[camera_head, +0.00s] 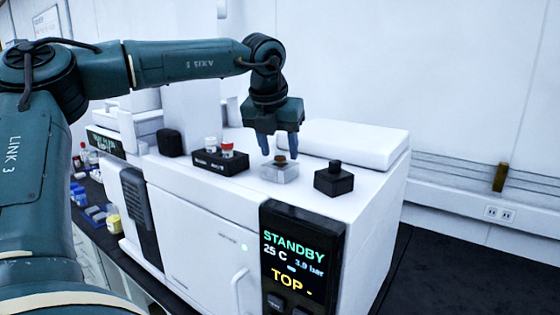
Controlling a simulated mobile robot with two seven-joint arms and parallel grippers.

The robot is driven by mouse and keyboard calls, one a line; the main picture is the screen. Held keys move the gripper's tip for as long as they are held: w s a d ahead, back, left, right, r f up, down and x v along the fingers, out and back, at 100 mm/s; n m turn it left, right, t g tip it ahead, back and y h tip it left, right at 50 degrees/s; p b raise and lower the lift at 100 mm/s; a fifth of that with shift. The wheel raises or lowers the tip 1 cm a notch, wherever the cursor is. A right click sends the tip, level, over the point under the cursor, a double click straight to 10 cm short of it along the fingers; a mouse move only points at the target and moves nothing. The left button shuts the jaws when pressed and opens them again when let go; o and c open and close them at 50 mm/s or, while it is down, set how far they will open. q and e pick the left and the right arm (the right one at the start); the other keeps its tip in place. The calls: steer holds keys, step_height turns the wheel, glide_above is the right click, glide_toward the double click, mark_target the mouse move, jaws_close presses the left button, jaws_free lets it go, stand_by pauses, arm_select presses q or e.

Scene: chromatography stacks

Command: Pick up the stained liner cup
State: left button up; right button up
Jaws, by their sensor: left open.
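My left gripper (279,156) comes down from above over the top of the white instrument. Its two blue fingers are apart. Below and between them is a small brown-topped piece (280,159), which looks like the stained liner cup, sitting in a pale, translucent square block (279,174). The fingertips appear at about the height of the brown top, one on each side; I cannot tell if they touch it. The lower part of the piece is hidden in the block. My right gripper is not in view.
A black block with a knob (334,180) stands right of the pale block. A black rack (221,162) with white and red-capped vials is to the left. A raised white lid (340,145) lies behind. The instrument's display (295,255) reads STANDBY. Bottles and boxes crowd the far left bench.

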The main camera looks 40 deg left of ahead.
arm_select(q)
steer(key=shift+w+f, duration=0.1)
steer(key=shift+f, duration=0.15)
steer(key=shift+c, duration=0.5)
jaws_close()
